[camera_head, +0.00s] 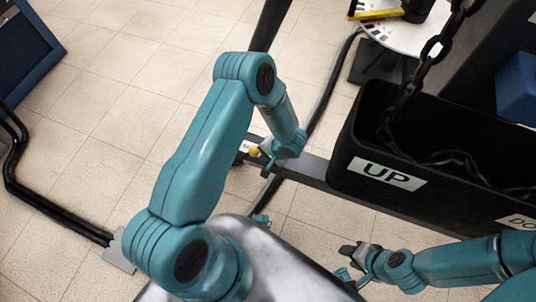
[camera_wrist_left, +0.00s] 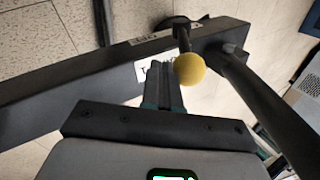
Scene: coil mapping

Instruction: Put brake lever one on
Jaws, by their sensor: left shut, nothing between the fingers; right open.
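A yellow ball knob (camera_head: 254,153) on a short dark lever sits at the left end of a dark beam (camera_head: 305,168). The knob (camera_wrist_left: 189,69) also shows in the left wrist view, just right of the fingertips. My left gripper (camera_head: 270,168) is shut and empty, right beside the knob. Its fingers (camera_wrist_left: 161,74) are together in the left wrist view, pointing at a white label on the beam; I cannot tell whether they touch the knob. My right gripper (camera_head: 352,264) is open and empty at the lower middle, away from the lever.
A black bin (camera_head: 345,135) labelled UP stands at the right with a dark chain (camera_head: 415,70) hanging into it. A white round table (camera_head: 408,38) is at the top right. Dark cables (camera_head: 50,215) run along the tiled floor at the left.

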